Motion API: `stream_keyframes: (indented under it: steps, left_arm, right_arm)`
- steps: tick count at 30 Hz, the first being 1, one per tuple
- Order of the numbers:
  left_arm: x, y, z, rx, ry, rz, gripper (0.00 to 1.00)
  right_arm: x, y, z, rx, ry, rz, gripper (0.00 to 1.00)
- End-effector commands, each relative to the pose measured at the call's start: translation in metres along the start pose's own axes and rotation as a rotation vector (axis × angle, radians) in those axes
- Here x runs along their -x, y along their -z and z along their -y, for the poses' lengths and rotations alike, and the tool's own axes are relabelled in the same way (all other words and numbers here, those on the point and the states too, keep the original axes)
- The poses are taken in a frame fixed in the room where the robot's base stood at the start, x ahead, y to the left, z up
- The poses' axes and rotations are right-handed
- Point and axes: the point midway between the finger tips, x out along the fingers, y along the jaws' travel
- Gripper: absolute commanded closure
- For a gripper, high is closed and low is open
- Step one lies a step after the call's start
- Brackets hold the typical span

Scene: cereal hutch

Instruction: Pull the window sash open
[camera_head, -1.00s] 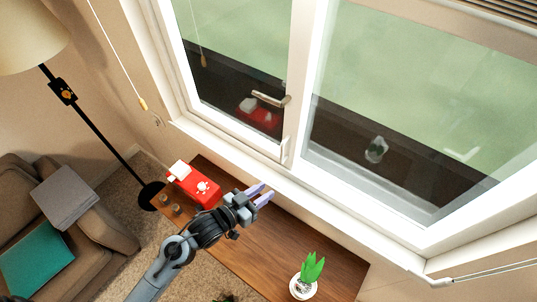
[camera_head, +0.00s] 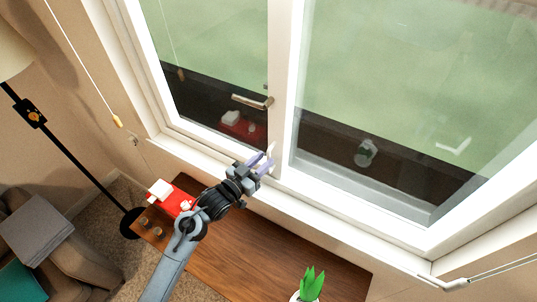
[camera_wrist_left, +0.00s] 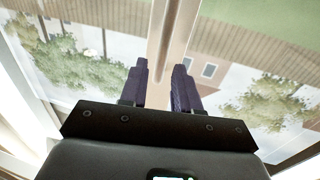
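The window sash (camera_head: 200,139) is the left, white-framed pane, and it looks closed in its frame. A metal lever handle (camera_head: 252,102) sits on its right stile and points left across the glass. A small white latch-like piece (camera_head: 271,153) shows lower on that stile. My left gripper (camera_head: 264,160) is open, with its purple fingers close by this lower piece and below the lever. In the left wrist view, the fingers (camera_wrist_left: 162,82) stand apart, with a pale upright bar (camera_wrist_left: 160,45) ahead of the gap. Contact cannot be told. My right gripper is not in view.
A wooden table (camera_head: 250,250) stands below the sill, with a red box (camera_head: 175,201) at its left end and a potted green plant (camera_head: 310,283) at its front right. A pull cord (camera_head: 117,121) hangs left of the window. A black lamp pole (camera_head: 65,145) and sofa stand left.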

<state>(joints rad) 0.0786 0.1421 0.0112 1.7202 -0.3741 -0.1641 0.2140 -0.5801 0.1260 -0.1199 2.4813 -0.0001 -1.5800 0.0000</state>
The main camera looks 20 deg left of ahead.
Motion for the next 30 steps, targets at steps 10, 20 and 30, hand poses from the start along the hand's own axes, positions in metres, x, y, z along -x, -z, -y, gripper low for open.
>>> stream_keyframes:
  steps: [10,20,30]
  left_arm:
    - [-0.032,0.0,0.0,0.0,0.001,-0.001,0.69]
    - [-0.033,0.0,0.0,0.0,0.001,0.0,0.69]
    - [-0.033,0.0,0.0,-0.001,0.001,0.0,1.0]
  right_arm:
    - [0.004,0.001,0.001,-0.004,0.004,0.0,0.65]
    - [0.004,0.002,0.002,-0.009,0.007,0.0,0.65]
    - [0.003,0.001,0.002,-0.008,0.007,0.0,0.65]
